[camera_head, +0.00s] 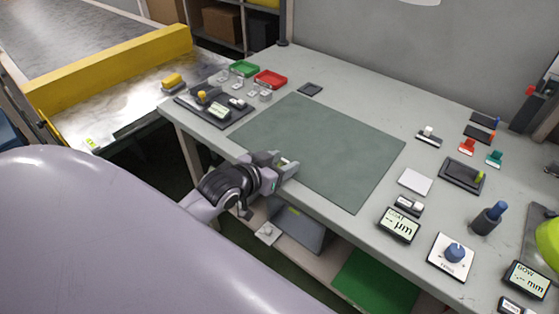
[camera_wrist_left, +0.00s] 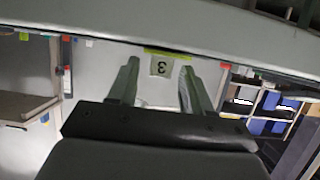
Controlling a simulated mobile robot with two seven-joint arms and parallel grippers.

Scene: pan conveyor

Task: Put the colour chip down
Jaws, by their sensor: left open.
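My left gripper (camera_head: 287,162) is open over the near edge of the grey-green mat (camera_head: 325,150) on the bench. A small pale and yellow-green patch shows at its fingertips in the head view, too small to identify. In the left wrist view the open fingers (camera_wrist_left: 158,82) frame a beige square marked 3 (camera_wrist_left: 162,67) with a yellow-green strip along it. I cannot tell whether this square is the colour chip near the fingers or a sign farther back. My right gripper is not in view.
Green (camera_head: 244,68) and red (camera_head: 270,79) trays stand at the back left of the bench (camera_head: 380,98). Gauges, a dial box (camera_head: 451,257) and a blue-handled tool (camera_head: 489,218) crowd the right. A yellow-railed conveyor (camera_head: 110,72) is at left. The mat is mostly clear.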

